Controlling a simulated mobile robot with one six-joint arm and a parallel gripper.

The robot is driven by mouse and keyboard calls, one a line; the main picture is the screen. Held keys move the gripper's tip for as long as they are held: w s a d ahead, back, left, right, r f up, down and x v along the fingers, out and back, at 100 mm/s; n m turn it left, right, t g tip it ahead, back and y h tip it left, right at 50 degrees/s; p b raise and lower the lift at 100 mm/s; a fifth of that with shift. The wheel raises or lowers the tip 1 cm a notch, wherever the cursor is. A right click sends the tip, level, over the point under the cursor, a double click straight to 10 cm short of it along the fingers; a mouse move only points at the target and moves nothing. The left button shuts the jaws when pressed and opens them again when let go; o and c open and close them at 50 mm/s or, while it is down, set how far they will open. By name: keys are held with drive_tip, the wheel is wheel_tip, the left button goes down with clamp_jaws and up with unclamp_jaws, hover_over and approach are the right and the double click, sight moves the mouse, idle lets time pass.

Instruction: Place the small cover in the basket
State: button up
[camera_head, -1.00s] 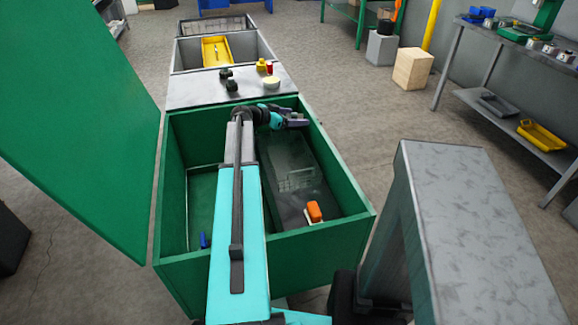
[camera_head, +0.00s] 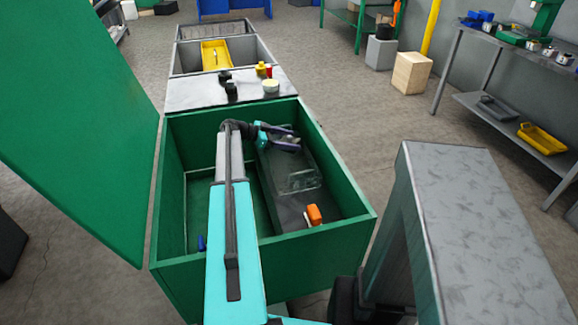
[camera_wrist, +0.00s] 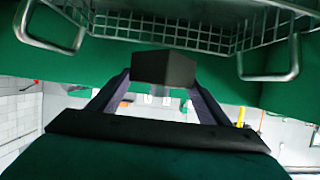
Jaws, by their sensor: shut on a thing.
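My gripper (camera_head: 288,142) is inside the green bin, over its far right part. In the wrist view my gripper (camera_wrist: 165,85) is shut on a dark block-like piece, which I take for the small cover (camera_wrist: 165,68). The cover cannot be made out clearly in the head view. The wire basket (camera_head: 300,181) lies in the right part of the green bin, nearer the camera than my gripper. In the wrist view the basket (camera_wrist: 190,28) shows along the top edge with two handles, apart from the cover.
The green bin (camera_head: 325,228) has high walls around my arm. An orange piece (camera_head: 314,214) lies near its front right, and a blue piece (camera_head: 202,243) is partly hidden by my arm. Behind, a grey top (camera_head: 205,93) carries small items. A green panel (camera_head: 75,125) stands left.

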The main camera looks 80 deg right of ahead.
drive_tip(key=shift+f+p, duration=0.55)
drive_tip(key=shift+f, duration=2.5)
drive_tip(key=shift+f+p, duration=0.35)
drive_tip(key=shift+f, duration=1.5)
drive_tip(key=shift+f, duration=0.15)
drive_tip(key=o, duration=1.3)
drive_tip(key=b+v, duration=0.2)
drive_tip(key=v, duration=0.9)
drive_tip(key=shift+w+a+r+b, duration=0.25)
drive_tip(key=shift+w+b, duration=0.05)
drive_tip(key=shift+w, duration=0.15)
